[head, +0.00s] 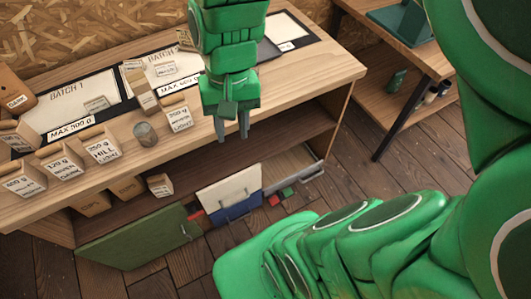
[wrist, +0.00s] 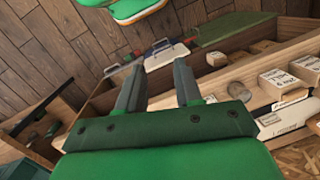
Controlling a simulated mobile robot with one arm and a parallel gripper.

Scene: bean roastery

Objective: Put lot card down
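My gripper (head: 233,138) hangs fingers-down in front of the bench's front edge, to the right of the row of labelled bags. In the wrist view its two fingers (wrist: 158,63) stand apart, and I see nothing held between them. I cannot tell for sure which thing is the lot card. Small pale labelled cards lie on the batch sheets: one on the left BATCH 1 sheet (head: 97,104), one on the middle sheet (head: 165,70) and one at the right (head: 287,46). All are apart from my gripper.
The wooden bench (head: 310,75) holds labelled bags (head: 103,150) and a grey cylinder (head: 145,134). Below, a green door (head: 135,238) stands open and a drawer (head: 306,172) is pulled out. A side table (head: 400,55) stands right, with floor between.

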